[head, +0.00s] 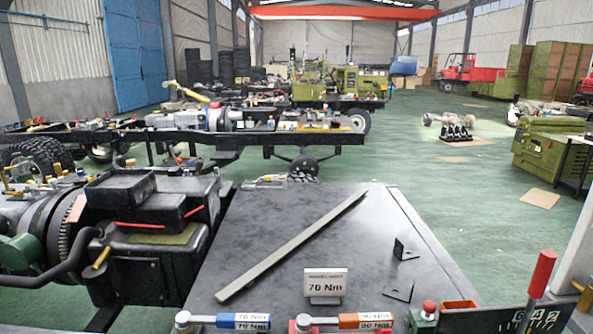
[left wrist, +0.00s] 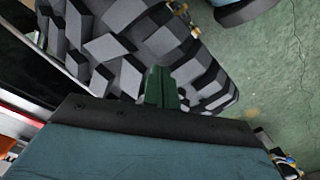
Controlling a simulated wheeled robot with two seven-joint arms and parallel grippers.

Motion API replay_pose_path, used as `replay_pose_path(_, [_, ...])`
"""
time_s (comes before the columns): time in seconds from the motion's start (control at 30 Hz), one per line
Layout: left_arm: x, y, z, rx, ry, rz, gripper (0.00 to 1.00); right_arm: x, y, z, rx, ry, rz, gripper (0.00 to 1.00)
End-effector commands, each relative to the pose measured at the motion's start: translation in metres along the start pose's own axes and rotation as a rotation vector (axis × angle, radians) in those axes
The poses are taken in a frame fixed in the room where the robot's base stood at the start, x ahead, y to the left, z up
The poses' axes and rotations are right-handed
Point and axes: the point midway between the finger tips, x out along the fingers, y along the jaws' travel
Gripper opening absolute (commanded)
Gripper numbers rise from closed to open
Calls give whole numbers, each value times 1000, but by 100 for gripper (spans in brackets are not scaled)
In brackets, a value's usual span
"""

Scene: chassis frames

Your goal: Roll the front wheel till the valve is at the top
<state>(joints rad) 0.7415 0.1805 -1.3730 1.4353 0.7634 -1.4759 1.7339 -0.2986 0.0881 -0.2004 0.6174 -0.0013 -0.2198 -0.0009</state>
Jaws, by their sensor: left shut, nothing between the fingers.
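A black knobbly tyre (left wrist: 140,45) fills the top middle of the left wrist view, its chunky tread facing me. The green fingers of my left gripper (left wrist: 160,86) are shut, with nothing held. Their tips are at the tread in the picture; I cannot tell if they touch it. I cannot make out a valve. Small brass-coloured pieces (left wrist: 181,10) show by the tyre's upper edge; what they are is unclear. In the head view a large knobbly tyre (head: 38,155) stands at the far left, partly hidden by parts in front. Neither gripper shows in the head view.
A dark table (head: 290,225) holds a long metal bar (head: 292,245), a 70 Nm sign (head: 325,284) and black brackets (head: 404,249). A black engine-like assembly (head: 160,215) stands left of it. Green floor (head: 420,185) is open to the right.

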Motion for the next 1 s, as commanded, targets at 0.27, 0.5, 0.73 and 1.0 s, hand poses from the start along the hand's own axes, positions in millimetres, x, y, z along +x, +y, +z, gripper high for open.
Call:
replay_pose_path(0.27, [0, 0, 0, 0, 0, 0, 0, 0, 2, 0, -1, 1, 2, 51])
replay_pose_path(0.5, [2, 0, 0, 0, 0, 0, 0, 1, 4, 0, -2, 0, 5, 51])
replay_pose_path(0.73, [10, 0, 0, 0, -1, 0, 0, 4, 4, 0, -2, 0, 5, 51])
replay_pose_path(1.0, [15, 0, 0, 0, -1, 1, 0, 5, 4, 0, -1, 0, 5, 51])
